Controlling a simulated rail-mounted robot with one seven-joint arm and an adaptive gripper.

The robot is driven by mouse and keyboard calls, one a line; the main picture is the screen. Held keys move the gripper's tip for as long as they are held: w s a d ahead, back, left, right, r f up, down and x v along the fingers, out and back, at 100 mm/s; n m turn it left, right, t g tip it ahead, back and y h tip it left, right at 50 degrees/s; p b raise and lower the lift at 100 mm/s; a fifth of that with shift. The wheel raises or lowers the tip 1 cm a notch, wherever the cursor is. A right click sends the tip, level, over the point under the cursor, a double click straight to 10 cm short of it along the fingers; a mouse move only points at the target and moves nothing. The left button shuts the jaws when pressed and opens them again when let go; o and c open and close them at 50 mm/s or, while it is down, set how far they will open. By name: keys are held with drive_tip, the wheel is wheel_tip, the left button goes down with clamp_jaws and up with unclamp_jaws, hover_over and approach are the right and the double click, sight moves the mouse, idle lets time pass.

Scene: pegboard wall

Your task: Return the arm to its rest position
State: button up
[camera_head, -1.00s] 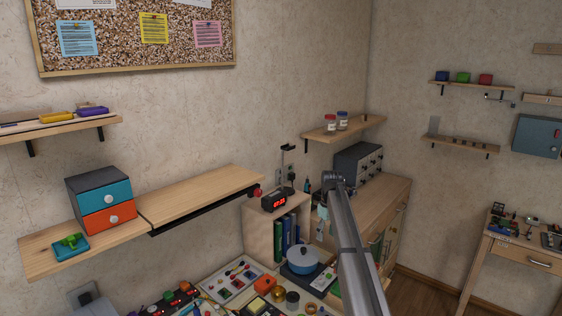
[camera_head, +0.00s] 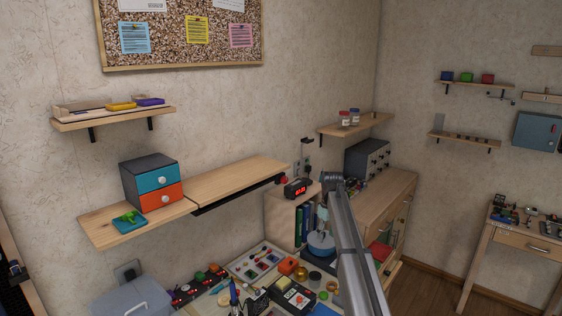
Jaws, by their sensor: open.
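My arm reaches up from the bottom edge, right of the middle, as a long grey link. My gripper (camera_head: 332,181) is the dark end at the top of that link, seen from behind. It is small here and its fingers are hard to make out. Nothing shows held in it. It appears in front of the corner between the bookshelf and the wooden cabinet. The arm covers part of the blue pot (camera_head: 320,243) and the cabinet front behind it.
A cluttered worktable (camera_head: 217,301) lies below. A wall shelf (camera_head: 238,178) with a drawer box (camera_head: 152,182) is at left. A bookshelf with a clock (camera_head: 296,188) and a wooden cabinet (camera_head: 385,196) stand behind the arm. Open floor (camera_head: 420,290) shows at right.

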drive_tip(key=s+f+m, duration=0.1)
drive_tip(key=s+f, duration=0.6)
drive_tip(key=s, duration=0.3)
drive_tip(key=s+f+m, duration=0.2)
drive_tip(key=s+f, duration=0.6)
drive_tip(key=s, duration=0.1)
drive_tip(key=s+f+m, duration=0.2)
drive_tip(key=s+f, duration=0.6)
drive_tip(key=s, duration=0.2)
drive_tip(key=shift+s+f, duration=0.25)
drive_tip(key=shift+s, duration=0.1)
drive_tip(key=s+f+m, duration=0.2)
drive_tip(key=s+f, duration=0.2)
drive_tip(key=s, duration=0.9)
drive_tip(key=s+f+g+b, duration=0.6)
drive_tip(key=s+f+b, duration=0.4)
drive_tip(key=s+f, duration=1.8)
drive_tip(key=shift+s+f+g, duration=0.2)
drive_tip(key=shift+f+g, duration=0.1)
drive_tip(key=shift+f, duration=0.1)
